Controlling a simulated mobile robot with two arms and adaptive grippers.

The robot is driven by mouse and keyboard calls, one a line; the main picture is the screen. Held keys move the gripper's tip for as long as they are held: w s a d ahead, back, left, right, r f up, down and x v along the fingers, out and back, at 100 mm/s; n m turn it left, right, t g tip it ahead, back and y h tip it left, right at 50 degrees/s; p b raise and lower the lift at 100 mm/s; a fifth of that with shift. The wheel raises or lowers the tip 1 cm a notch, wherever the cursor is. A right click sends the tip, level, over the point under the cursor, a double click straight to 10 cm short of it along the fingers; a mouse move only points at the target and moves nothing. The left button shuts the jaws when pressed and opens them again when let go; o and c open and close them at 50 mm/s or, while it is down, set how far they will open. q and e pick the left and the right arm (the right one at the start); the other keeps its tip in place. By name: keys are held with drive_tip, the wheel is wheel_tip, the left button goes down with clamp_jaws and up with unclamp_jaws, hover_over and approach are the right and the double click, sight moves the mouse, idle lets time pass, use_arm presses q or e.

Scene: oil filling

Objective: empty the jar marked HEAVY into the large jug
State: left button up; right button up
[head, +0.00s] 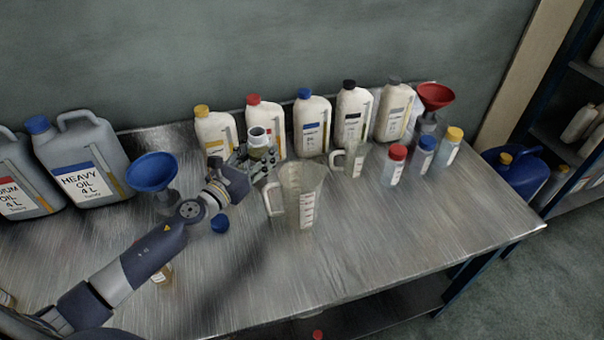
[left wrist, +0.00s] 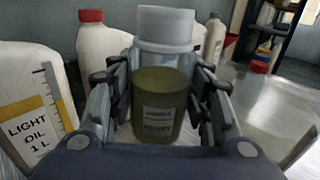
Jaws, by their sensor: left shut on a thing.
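A loose blue cap (head: 220,223) lies on the bench below the forearm. My right gripper does not show.
White bottles (head: 311,125) line the back. A smaller jug (head: 352,160) and capped jars (head: 394,165) stand right. A blue funnel (head: 153,172) and HEAVY OIL can (head: 85,165) are left. A small jar (head: 163,274) sits beside my arm. The front right bench is clear.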

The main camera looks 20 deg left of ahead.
sight(268, 146)
use_arm(q)
drive_tip(key=shift+d+r, duration=0.1)
drive_tip(key=shift+r, duration=0.05)
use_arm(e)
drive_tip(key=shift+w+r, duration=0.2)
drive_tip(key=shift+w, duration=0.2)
use_arm(q)
drive_tip(key=shift+s+d+r+m+p, duration=0.1)
drive_tip(key=shift+d+r+m+p, duration=0.15)
drive_tip(key=shift+m, duration=0.3)
drive_tip(key=shift+d+r+m+p, duration=0.1)
drive_tip(key=shift+m+p, duration=0.25)
drive_tip(key=shift+m, duration=0.2)
drive_tip(key=r+m+p, duration=0.2)
drive_tip(key=p, duration=0.1)
drive_tip(key=shift+d+r, duration=0.15)
drive_tip(key=shift+d, duration=0.1)
drive_tip(key=shift+s+d, duration=0.1)
drive_tip(key=m+p, duration=0.1)
drive_tip(key=m, duration=0.1)
drive_tip(key=d+m+p, duration=0.1)
drive_tip(key=m, duration=0.1)
drive_tip(key=shift+s+d+r+m, duration=0.1)
drive_tip(key=shift+r+m, duration=0.1)
drive_tip(key=shift+m, duration=0.1)
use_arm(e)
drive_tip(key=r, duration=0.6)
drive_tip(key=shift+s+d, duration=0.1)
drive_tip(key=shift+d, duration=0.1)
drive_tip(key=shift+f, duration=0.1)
